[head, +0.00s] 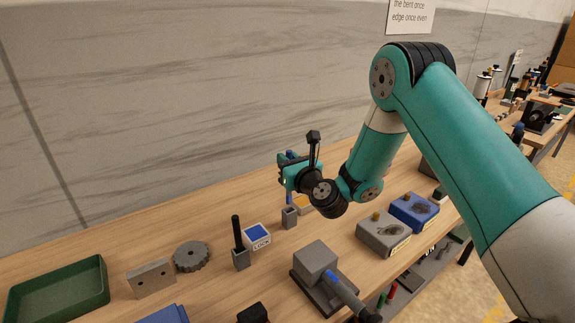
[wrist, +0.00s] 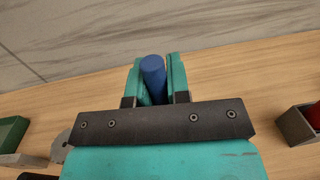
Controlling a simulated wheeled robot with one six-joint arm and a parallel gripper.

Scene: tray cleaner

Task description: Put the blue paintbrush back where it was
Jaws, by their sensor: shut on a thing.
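My gripper (head: 289,172) is shut on the blue paintbrush (wrist: 153,80). In the wrist view, the brush's blue round handle stands between the two teal fingers. In the head view, a blue length of it (head: 289,196) shows below the fingers, roughly upright. A small grey square holder (head: 289,218) stands on the bench directly under the brush in the picture. I cannot tell whether the brush's lower end is in the holder or just above or behind it. The brush's bristles are not visible.
A black-handled tool (head: 237,232) stands in another grey holder, left of a blue-topped box (head: 257,237). A gear (head: 191,257), a grey plate (head: 151,279) and a green tray (head: 104,292) lie further left. A grey block (head: 315,264) is in front; grey (head: 373,240) and blue (head: 424,218) boxes stand right.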

